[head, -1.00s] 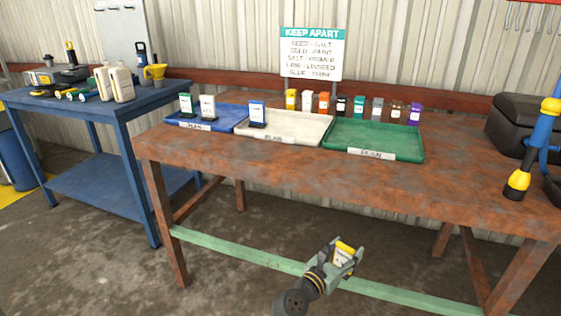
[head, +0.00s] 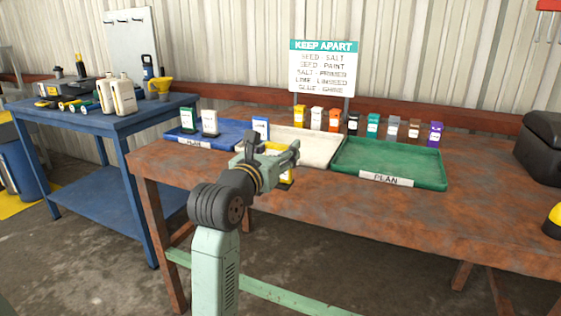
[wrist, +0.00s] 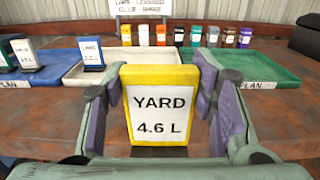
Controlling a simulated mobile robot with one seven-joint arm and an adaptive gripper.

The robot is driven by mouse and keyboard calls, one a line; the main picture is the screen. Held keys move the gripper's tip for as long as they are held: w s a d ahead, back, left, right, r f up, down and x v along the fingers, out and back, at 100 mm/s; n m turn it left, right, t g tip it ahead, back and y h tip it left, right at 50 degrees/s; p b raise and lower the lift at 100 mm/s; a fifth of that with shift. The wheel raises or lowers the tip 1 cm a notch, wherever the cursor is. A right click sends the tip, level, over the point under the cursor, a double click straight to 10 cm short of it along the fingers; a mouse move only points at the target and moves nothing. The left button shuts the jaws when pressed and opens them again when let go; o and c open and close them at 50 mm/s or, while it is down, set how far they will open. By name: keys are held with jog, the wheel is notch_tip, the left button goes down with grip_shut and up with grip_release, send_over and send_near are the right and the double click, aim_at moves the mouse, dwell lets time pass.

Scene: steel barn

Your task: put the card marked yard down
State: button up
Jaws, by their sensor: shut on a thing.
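The card marked YARD 4.6 L (wrist: 160,105) is yellow with a white face. My gripper (wrist: 160,80) is shut on it, a finger at each side, and holds it upright in the wrist view. In the head view my gripper (head: 290,157) is in front of the white tray (head: 325,155), and the card is mostly hidden by it. The blue tray (head: 232,128) is on the left and the green tray (head: 400,155), labelled PLAN, on the right. The green tray is empty. I cannot see clearly whether the card touches anything below.
A green card (head: 188,119) and a whitish one (head: 209,122) stand in the blue tray. A blue card (head: 260,127) stands at the white tray's left. Several small coloured containers line the back. A KEEP APART sign (head: 323,67) stands behind. The rusty table front (head: 400,215) is clear.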

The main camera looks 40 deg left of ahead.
jog(key=shift+w+a+f+p, duration=0.75)
jog(key=shift+w+a, duration=0.7)
jog(key=shift+w, duration=0.45)
jog(key=shift+w+a+f+p, duration=0.5)
jog(key=shift+w+a+f, duration=0.4)
jog(key=shift+w+a, duration=0.8)
jog(key=shift+w+a+f+p, duration=0.75)
jog(key=shift+w+a, duration=0.45)
jog(key=shift+w, duration=0.9)
jog(key=shift+f, duration=0.1)
jog(key=shift+f, duration=0.1)
jog(key=o, duration=1.5)
